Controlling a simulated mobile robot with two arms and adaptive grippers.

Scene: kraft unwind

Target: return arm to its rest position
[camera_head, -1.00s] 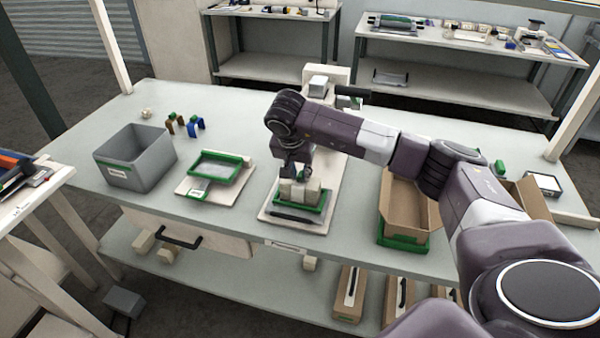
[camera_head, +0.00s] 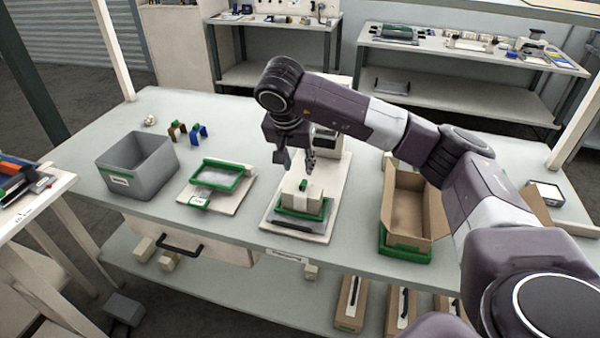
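My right arm (camera_head: 365,120) comes in from the lower right and reaches left over the table. My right gripper (camera_head: 296,162) points down, its two fingers spread apart with nothing between them. It hangs above a cream block (camera_head: 301,196) with a small green piece on top. The block sits in a green-rimmed tray (camera_head: 309,215) on a white base plate (camera_head: 272,226). The gripper and the block look apart. My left gripper is out of view.
A grey bin (camera_head: 138,166) and another green-rimmed tray (camera_head: 219,187) stand to the left.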

